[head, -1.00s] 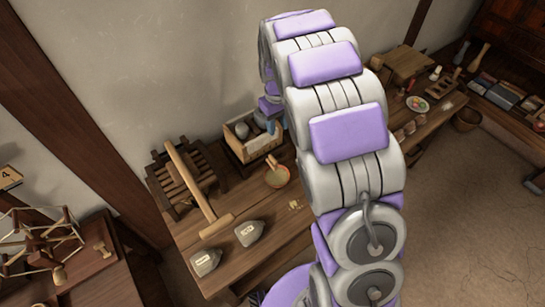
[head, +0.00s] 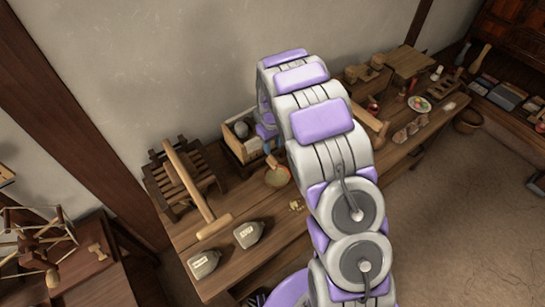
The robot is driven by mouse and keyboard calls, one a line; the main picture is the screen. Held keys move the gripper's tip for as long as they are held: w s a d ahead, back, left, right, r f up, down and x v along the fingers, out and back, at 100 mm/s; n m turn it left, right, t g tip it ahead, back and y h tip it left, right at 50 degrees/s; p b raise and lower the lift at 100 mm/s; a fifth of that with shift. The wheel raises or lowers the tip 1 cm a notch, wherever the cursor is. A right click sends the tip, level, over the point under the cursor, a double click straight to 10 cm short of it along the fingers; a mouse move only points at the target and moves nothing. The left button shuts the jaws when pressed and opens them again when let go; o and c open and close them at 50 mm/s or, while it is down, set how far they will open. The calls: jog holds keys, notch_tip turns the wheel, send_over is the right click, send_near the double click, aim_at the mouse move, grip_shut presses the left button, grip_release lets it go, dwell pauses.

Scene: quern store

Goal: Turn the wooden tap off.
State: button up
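I cannot pick out the wooden tap with certainty. A small orange-brown wooden piece (head: 272,161) stands at the edge of a shallow bowl (head: 278,177) on the long wooden table; it may be a tap or a handle, too small to tell. My arm reaches over the table from the lower right and bends down at its far end. The blue-grey tip of my gripper (head: 269,146) shows just above that wooden piece, beside the crate. The fingers are mostly hidden by my arm and small, so neither their opening nor contact is clear.
An open wooden crate (head: 229,141) with round things stands behind the bowl. A long mallet (head: 201,197), a slatted rack (head: 169,184) and two grey labelled weights (head: 203,264) are at the left. Another mallet (head: 371,118) lies right of my arm. The floor at right is clear.

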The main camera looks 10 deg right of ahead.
aim_at(273, 157)
notch_tip(273, 157, down, 6)
jog(key=shift+f+b, duration=0.2)
jog(key=shift+b, duration=0.35)
grip_shut()
